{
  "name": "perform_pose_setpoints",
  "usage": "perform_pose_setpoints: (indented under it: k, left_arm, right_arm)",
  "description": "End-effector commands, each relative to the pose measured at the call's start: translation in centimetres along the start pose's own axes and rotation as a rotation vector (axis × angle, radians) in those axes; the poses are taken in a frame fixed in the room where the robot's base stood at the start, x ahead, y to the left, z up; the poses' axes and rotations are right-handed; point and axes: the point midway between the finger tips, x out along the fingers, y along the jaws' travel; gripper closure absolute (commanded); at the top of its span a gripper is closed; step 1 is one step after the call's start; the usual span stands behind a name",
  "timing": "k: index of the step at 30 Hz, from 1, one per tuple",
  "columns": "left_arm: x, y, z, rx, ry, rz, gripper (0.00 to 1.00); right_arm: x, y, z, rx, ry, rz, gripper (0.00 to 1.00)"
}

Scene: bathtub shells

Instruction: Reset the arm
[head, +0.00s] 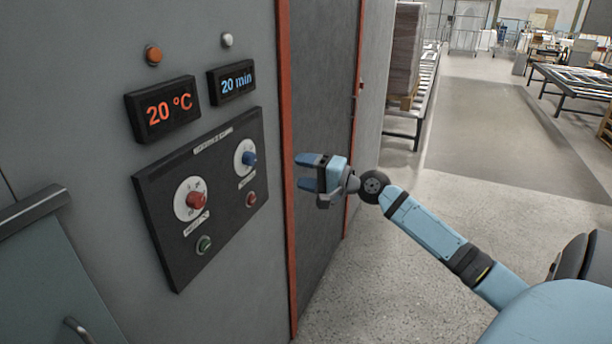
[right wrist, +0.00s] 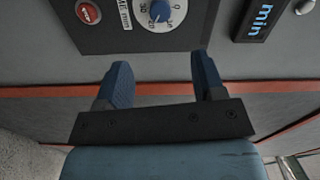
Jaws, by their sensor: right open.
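My right gripper (head: 303,172) is open and empty in the head view. It hangs in the air in front of the dark door, to the right of the control panel (head: 170,232). In the right wrist view its two blue fingers (right wrist: 162,80) are spread apart, pointing toward the panel's edge. The blue knob (head: 249,159) lies left of the gripper in the head view; it also shows in the right wrist view (right wrist: 160,10) beyond the fingers. No contact with the panel shows. My left gripper is in neither view.
The panel also carries a red knob (head: 196,200), a red button (head: 251,199) and a green button (head: 204,244). Above are displays reading 20 °C (head: 163,108) and 20 min (head: 232,82). Open floor (head: 480,190) lies to the right, with a roller conveyor (head: 425,85) behind.

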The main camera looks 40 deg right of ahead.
Motion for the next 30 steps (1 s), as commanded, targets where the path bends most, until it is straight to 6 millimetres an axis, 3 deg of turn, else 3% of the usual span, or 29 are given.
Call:
perform_pose_setpoints:
  k: [17,20,23,26,30]
  left_arm:
    - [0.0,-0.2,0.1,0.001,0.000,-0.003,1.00]
    - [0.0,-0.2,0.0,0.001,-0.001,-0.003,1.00]
    - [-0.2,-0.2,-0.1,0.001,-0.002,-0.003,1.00]
    - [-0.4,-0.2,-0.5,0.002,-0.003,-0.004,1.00]
    - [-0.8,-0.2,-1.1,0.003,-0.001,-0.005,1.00]
  right_arm:
    - [-0.1,0.0,0.0,-0.001,0.000,0.001,0.37]
    - [-0.1,1.1,0.7,-0.021,0.001,0.018,0.37]
    - [-0.2,4.5,2.7,-0.090,0.002,0.072,0.37]
    - [-0.7,9.8,6.5,-0.224,-0.005,0.161,0.37]
    - [-2.7,17.4,14.0,-0.470,-0.055,0.297,0.37]
